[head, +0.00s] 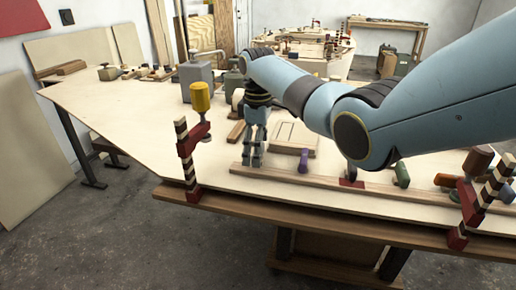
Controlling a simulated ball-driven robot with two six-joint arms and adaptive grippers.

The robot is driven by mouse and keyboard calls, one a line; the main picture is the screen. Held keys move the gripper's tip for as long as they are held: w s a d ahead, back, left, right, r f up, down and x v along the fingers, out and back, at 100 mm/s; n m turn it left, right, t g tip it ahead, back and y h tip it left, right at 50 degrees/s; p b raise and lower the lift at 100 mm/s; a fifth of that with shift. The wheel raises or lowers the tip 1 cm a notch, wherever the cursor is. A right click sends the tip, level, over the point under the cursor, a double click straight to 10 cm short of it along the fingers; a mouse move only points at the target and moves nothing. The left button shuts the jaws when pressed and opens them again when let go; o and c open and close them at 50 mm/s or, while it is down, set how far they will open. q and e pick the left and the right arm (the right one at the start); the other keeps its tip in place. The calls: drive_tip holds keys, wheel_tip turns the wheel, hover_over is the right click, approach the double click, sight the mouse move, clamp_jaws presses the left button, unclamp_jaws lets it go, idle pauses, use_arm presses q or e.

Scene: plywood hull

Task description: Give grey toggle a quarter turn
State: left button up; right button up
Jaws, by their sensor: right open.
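My right gripper (253,158) points down, open, over the left part of a long wooden rail near the bench's front edge. I cannot clearly make out the grey toggle. A dark grey piece (351,171), partly hidden by my right arm, stands on a red base farther right along the rail; I cannot tell whether it is the toggle. My left gripper is not in view.
A purple toggle (304,160) stands just right of the gripper, with a green one (401,174) and an orange one (447,180) farther right. Striped clamps (187,160) with red jaws grip the front edge at both sides.

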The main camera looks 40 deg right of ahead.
drive_tip(key=shift+f, duration=0.1)
drive_tip(key=c, duration=1.2)
drive_tip(key=shift+r+m+p, duration=0.2)
drive_tip(key=shift+m+p, duration=1.4)
drive_tip(key=shift+m, duration=0.2)
drive_tip(key=m+p, duration=0.2)
drive_tip(key=m, duration=0.1)
drive_tip(key=shift+m, duration=0.3)
drive_tip(key=m+p, duration=0.1)
drive_tip(key=m, duration=0.3)
drive_tip(key=shift+p, duration=0.35)
drive_tip(key=m+p, duration=0.1)
drive_tip(key=m, duration=0.4)
drive_tip(key=shift+f+m, duration=0.1)
drive_tip(key=shift+m, duration=0.3)
drive_tip(key=o, duration=1.2)
